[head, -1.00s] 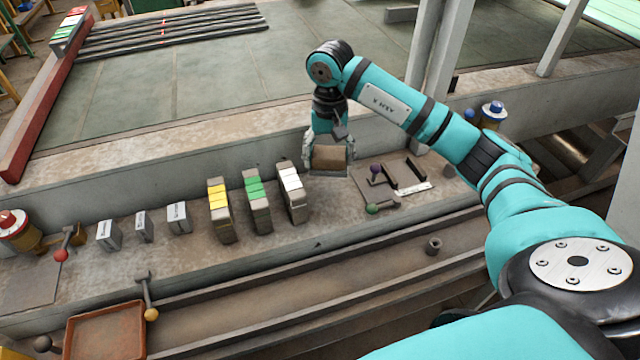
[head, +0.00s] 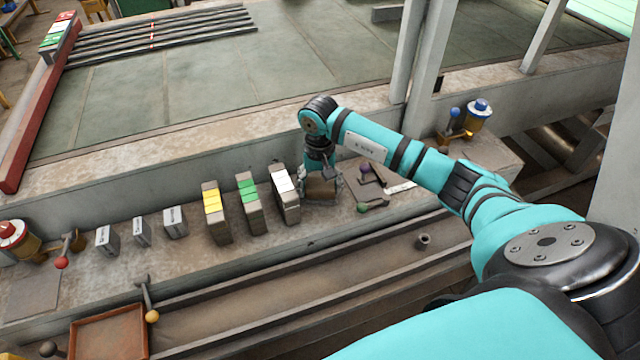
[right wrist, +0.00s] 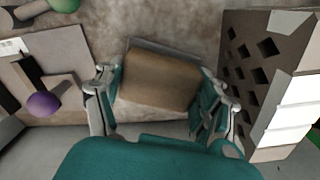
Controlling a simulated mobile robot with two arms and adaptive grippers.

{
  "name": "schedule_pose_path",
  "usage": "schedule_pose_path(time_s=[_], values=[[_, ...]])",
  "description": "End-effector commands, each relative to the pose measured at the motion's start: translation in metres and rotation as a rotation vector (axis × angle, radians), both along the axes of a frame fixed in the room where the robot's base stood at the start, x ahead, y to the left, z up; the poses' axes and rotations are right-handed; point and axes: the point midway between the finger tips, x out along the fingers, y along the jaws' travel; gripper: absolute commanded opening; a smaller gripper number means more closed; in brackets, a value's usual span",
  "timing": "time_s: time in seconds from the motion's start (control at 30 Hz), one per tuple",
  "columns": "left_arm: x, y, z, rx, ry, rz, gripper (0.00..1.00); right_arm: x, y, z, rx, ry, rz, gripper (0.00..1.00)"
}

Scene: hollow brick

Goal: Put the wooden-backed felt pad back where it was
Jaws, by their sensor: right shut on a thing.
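The wooden-backed felt pad (head: 322,190) has a brown wooden back and a grey layer along one edge. It is between the fingers of my right gripper (head: 320,180), low over the concrete ledge (head: 290,240), just right of the white-topped hollow brick (head: 286,190). In the right wrist view the pad (right wrist: 158,80) lies between both fingers of the right gripper (right wrist: 160,92), wooden side toward the camera. I cannot tell whether its underside touches the ledge. My left gripper is not in view.
Green-topped (head: 250,200) and yellow-topped (head: 215,212) bricks stand further left. A lever plate (head: 372,192) with purple and green knobs is close to the right of the pad. A small nut-like ring (head: 423,241) lies at the front. The ledge before the pad is clear.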

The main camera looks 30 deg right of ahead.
Motion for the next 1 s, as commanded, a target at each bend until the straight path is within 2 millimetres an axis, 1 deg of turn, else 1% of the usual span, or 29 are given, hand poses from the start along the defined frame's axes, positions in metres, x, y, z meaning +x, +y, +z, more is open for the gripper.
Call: schedule_pose_path(time_s=[0.07, 0.1, 0.17, 0.2, 0.43, 0.53, 0.57, 0.67, 0.8, 1.0], values=[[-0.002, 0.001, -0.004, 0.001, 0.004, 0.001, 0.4, 0.0, 0.0, -0.003, -0.001, -0.001, 0.0, 0.41], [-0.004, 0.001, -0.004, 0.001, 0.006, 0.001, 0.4, 0.0, 0.0, -0.003, 0.0, 0.0, 0.0, 0.73], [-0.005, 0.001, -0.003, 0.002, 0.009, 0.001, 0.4, 0.0, 0.0, -0.002, 0.0, 0.0, 0.0, 0.81], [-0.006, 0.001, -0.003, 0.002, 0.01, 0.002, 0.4, 0.0, 0.0, -0.002, 0.0, 0.0, 0.0, 0.83], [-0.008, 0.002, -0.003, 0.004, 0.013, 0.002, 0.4, 0.0, 0.0, -0.001, 0.0, 0.0, 0.0, 0.83], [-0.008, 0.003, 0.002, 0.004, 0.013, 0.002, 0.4, 0.0, 0.0, 0.003, 0.001, -0.001, 0.0, 0.83], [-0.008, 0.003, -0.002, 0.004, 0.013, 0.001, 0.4, 0.001, 0.0, 0.004, 0.0, -0.004, 0.0, 0.83], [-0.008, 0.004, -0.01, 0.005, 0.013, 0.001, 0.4, 0.002, -0.001, 0.018, -0.001, -0.007, -0.001, 0.83], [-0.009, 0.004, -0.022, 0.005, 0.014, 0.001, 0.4, 0.002, -0.001, 0.047, -0.002, -0.008, 0.001, 0.83], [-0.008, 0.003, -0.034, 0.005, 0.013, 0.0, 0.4, 0.002, 0.0, 0.09, -0.001, -0.007, 0.0, 0.83]])
